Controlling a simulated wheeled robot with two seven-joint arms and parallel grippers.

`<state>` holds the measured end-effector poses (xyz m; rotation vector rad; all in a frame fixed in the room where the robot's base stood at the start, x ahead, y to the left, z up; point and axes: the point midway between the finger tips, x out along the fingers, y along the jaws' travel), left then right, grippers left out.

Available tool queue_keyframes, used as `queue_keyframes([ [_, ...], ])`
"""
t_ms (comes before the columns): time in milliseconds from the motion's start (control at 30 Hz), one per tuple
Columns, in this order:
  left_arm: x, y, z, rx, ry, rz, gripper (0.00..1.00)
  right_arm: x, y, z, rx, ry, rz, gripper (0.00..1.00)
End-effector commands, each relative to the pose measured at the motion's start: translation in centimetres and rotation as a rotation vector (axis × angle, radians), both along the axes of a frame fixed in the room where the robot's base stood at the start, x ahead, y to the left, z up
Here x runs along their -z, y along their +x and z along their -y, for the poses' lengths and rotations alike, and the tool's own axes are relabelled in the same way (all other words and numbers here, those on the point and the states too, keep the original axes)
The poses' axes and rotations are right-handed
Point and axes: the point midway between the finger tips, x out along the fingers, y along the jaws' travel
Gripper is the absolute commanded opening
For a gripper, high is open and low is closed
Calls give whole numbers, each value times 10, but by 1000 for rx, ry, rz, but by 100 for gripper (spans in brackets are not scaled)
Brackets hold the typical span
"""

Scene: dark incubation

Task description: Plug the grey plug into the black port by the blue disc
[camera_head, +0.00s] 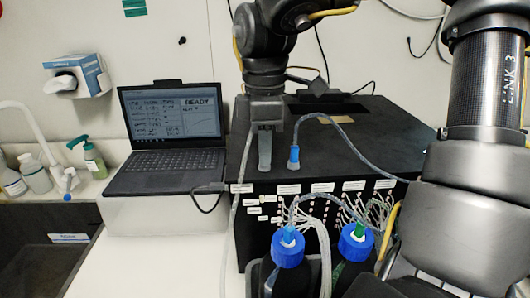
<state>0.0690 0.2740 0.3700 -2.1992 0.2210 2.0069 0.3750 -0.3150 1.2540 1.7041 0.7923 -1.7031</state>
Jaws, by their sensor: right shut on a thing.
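My right gripper (265,166) points down in front of the black box's left front edge, its jaws shut on what looks like the grey plug. Plug and fingers are alike in grey, so I cannot make out the plug's outline. A pale cable hangs beside the gripper and runs down past the box's left side. The black box (400,143) has labels and small sockets on its front face. I cannot tell the black port or the blue disc apart there. My left gripper is not in view.
A blue-tipped connector (294,154) on a grey tube stands beside my gripper. Two blue-capped bottles (288,247) with tubes and many thin wires crowd the box's front. A laptop (170,130) stands left on a white block (165,214). A sink and soap bottle (93,158) are further left.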

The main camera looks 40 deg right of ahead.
Motion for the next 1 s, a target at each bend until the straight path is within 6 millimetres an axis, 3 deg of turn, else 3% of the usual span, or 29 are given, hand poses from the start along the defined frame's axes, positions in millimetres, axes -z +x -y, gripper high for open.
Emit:
queue_keyframes([
  [1000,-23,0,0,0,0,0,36,-37,0,0,0,0,0,0],
])
